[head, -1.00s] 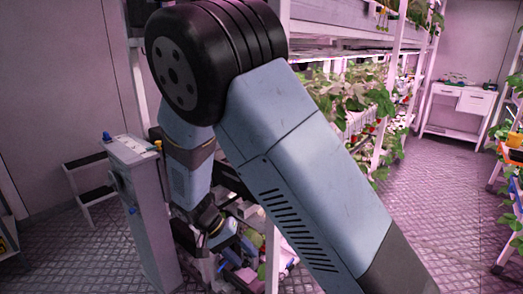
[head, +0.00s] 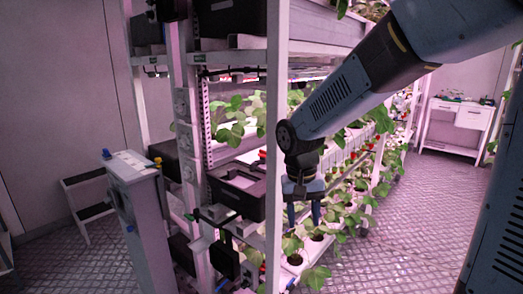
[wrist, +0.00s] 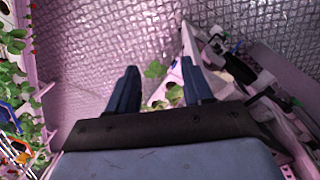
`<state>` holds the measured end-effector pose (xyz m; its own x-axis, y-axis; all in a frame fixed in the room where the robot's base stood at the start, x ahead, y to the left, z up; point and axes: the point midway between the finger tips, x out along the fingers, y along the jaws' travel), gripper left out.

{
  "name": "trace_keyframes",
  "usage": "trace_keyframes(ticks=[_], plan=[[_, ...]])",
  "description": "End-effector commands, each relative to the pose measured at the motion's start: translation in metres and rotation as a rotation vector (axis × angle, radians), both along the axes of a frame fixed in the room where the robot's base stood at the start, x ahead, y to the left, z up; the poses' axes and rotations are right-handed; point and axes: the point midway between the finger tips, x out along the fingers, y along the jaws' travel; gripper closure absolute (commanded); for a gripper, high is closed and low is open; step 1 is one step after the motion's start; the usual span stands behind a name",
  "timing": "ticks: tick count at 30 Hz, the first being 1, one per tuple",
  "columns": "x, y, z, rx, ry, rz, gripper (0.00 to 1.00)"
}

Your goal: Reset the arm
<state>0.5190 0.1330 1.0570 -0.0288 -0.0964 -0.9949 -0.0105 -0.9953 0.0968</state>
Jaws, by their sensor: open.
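My arm reaches in from the upper right of the head view and bends down at the wrist. My gripper (head: 304,214) hangs pointing down in front of the berry rack (head: 276,120), close to the plants on its lower shelf. In the wrist view my gripper (wrist: 158,88) shows two blue fingers set well apart. Nothing is between them except the floor and some leaves further below. The gripper holds nothing.
Strawberry plants (head: 235,125) fill the rack's shelves, with a black box (head: 238,190) on it. A grey post-like cabinet (head: 140,215) and a step stool (head: 88,205) stand at left. A white table (head: 455,120) stands at the back right. The aisle floor (head: 420,215) is clear.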

Motion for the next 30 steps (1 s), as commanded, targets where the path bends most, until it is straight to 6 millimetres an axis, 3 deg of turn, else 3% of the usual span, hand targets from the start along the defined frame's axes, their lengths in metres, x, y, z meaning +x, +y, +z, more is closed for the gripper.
trace_keyframes(ticks=[3,15,30], plan=[[-0.008,-0.022,0.021,0.046,-0.048,-0.003,0.49],[-0.049,-0.081,0.074,0.135,-0.227,0.008,0.49],[-0.113,-0.129,0.114,0.115,-0.471,0.028,0.49]])
